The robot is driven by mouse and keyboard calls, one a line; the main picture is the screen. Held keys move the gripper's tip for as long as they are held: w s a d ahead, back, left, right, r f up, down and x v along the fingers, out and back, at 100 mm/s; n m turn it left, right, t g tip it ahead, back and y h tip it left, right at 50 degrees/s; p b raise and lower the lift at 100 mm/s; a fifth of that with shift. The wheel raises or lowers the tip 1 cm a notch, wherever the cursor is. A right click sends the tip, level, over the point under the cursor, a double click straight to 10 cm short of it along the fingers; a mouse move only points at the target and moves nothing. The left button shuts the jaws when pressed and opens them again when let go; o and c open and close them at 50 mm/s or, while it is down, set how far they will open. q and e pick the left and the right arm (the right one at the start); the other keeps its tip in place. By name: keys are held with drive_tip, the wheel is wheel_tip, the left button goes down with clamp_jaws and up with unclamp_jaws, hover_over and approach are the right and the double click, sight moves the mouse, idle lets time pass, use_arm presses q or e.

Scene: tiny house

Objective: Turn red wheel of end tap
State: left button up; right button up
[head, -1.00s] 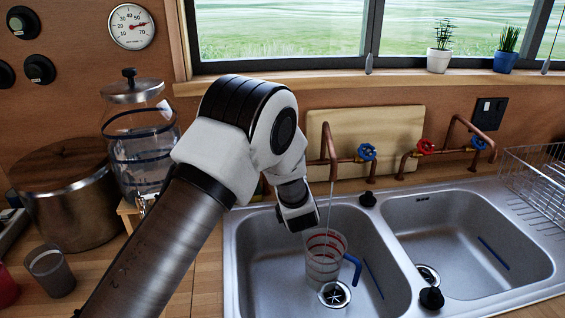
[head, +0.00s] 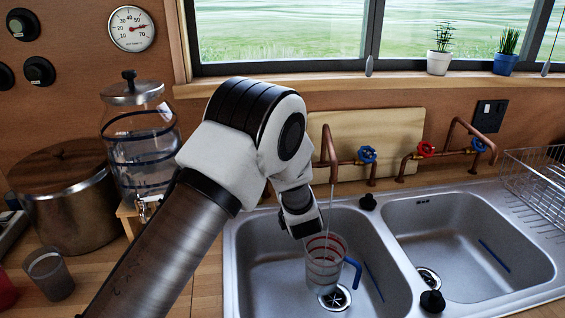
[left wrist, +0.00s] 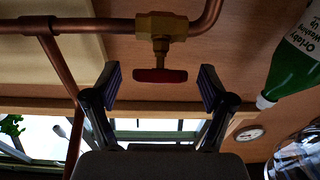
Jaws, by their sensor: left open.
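In the left wrist view a red wheel (left wrist: 160,76), seen edge-on, sits on a brass valve (left wrist: 160,26) on a copper pipe. My left gripper (left wrist: 160,88) is open, with one finger on either side of the wheel and a gap to each. In the head view my left arm hides this wheel and the gripper's fingers. The nearer tap shows its copper spout (head: 331,160) and blue wheel (head: 367,154). A thin stream falls from the spout into a clear jug (head: 322,268) with red bands and a blue handle. Another red wheel (head: 426,149) is on the right tap. My right gripper is not in view.
A green bottle (left wrist: 295,55) is near the gripper. A glass dispenser (head: 140,150) and a metal pot (head: 65,200) stand left, a dish rack (head: 535,180) right.

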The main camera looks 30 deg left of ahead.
use_arm(q)
drive_tip(key=v, duration=0.6)
drive_tip(key=shift+s+d, duration=0.1)
drive_tip(key=shift+s, duration=0.05)
idle(7.1)
